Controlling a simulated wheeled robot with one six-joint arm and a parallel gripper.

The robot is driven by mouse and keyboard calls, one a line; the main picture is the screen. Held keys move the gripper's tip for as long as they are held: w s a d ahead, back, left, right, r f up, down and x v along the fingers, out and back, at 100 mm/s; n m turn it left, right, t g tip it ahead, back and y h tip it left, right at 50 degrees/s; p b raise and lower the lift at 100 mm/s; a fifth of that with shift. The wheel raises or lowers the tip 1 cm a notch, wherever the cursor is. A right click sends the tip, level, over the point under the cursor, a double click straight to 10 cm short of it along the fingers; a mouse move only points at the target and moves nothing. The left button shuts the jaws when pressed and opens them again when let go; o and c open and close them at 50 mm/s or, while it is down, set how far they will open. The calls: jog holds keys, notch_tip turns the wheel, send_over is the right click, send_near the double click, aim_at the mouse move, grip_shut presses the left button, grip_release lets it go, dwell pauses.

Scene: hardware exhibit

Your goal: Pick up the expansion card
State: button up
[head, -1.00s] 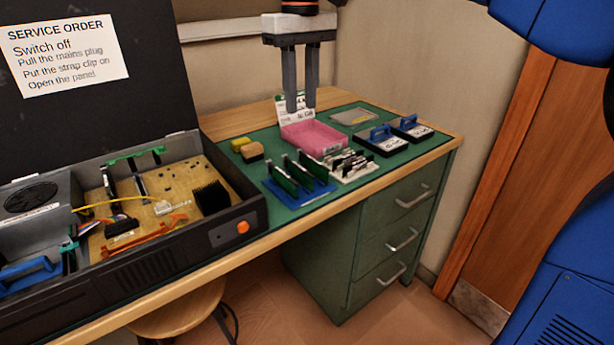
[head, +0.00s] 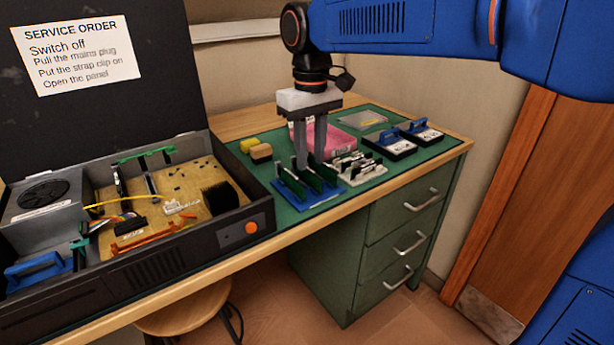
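Several green cards (head: 293,188) stand upright in a blue rack (head: 322,204) on the green mat; I cannot tell which one is the expansion card. My gripper (head: 311,164) points straight down over the back of this rack. Its two grey fingers are apart with a gap between them, and I see nothing held. The fingertips are right at the upper edges of the cards. I cannot tell whether they touch a card or stand on either side of one.
A white rack with dark cards (head: 358,167), a pink bin (head: 341,136), blue-handled drives (head: 390,146) and yellow-brown blocks (head: 261,152) stand close around. The open computer case (head: 262,219) is at the left.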

aim_at(309, 169)
jog(key=shift+a+f, duration=0.1)
jog(key=shift+f, duration=2.25)
jog(key=shift+c, duration=0.6)
grip_shut()
